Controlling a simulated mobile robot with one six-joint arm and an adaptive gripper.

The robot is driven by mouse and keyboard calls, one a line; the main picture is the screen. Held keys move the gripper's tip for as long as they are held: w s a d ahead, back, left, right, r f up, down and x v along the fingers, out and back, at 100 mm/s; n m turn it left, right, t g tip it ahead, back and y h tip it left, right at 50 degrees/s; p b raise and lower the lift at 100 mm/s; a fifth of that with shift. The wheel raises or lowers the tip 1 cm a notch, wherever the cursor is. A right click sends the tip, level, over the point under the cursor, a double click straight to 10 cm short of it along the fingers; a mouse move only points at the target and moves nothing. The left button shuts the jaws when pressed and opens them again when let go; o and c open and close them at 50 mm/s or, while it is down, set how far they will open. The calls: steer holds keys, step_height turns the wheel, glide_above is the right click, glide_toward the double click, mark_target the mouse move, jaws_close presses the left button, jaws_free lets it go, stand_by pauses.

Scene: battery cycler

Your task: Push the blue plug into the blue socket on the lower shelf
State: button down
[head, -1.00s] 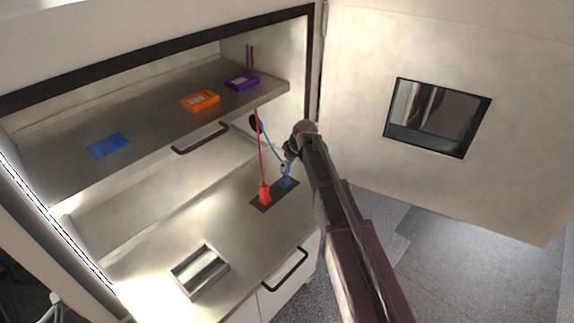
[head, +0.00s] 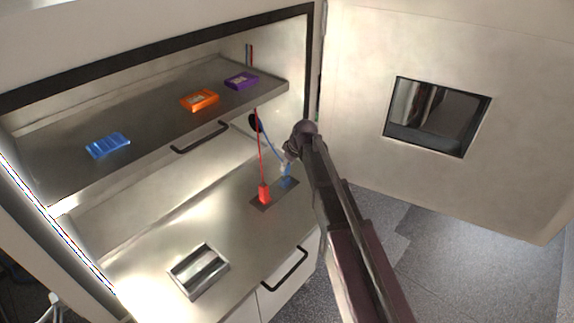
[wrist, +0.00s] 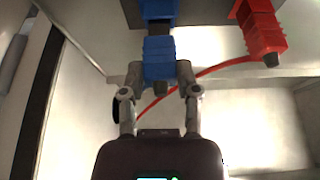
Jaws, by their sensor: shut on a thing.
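My gripper (wrist: 159,85) is shut on the blue plug (wrist: 160,60), with one finger on each side of it in the wrist view. The blue socket (wrist: 158,10) is straight ahead of the plug, with a short dark part between the two blue bodies. I cannot tell how far that part is inside the socket. In the head view, blue (head: 287,183) shows just below my gripper (head: 286,168), at the dark plate on the lower shelf (head: 215,225). Plug and socket are hard to separate there.
A red plug (head: 264,194) stands in the plate beside the blue one, with a red cable rising from it. A metal tray (head: 198,270) lies front left. Orange (head: 200,100), purple (head: 241,81) and blue (head: 108,146) boxes are on the upper shelf. The door (head: 450,60) is open at right.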

steer(key=shift+f+b, duration=1.2)
steer(key=shift+f, duration=0.1)
stand_by(2.5)
steer(key=shift+c, duration=1.3)
jaws_free()
steer(key=shift+r, duration=0.2)
